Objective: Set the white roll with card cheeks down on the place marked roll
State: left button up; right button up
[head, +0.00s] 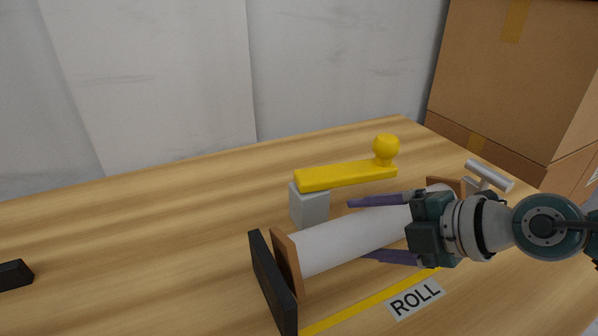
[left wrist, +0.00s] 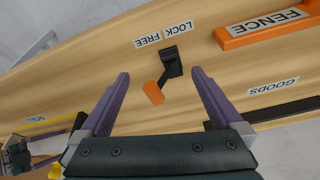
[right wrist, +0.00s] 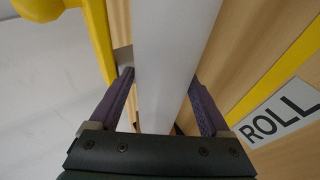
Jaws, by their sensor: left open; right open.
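The white roll (head: 340,239) lies on the table beside the yellow line and the ROLL label (head: 415,298). Its near-left brown card cheek (head: 287,263) is close to an upright black plate (head: 270,284); I cannot tell if they touch. The other cheek (head: 447,184) is partly hidden by my right gripper. My right gripper (head: 357,230) is open, one finger on each side of the roll. The right wrist view shows the roll (right wrist: 172,50) between the open fingers. My left gripper (left wrist: 160,75) is open and empty, seen only in the left wrist view.
A yellow arm with a ball knob (head: 345,175) on a grey block (head: 309,206) stands just behind the roll. The left wrist view shows an orange-tipped lever (left wrist: 155,92) by a LOCK FREE label and an orange fence (left wrist: 262,28). Cardboard boxes (head: 520,80) stand behind right.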

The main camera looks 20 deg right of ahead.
jog(key=shift+s+d+f, duration=0.1)
jog(key=shift+s+f, duration=0.1)
jog(key=shift+f, duration=0.15)
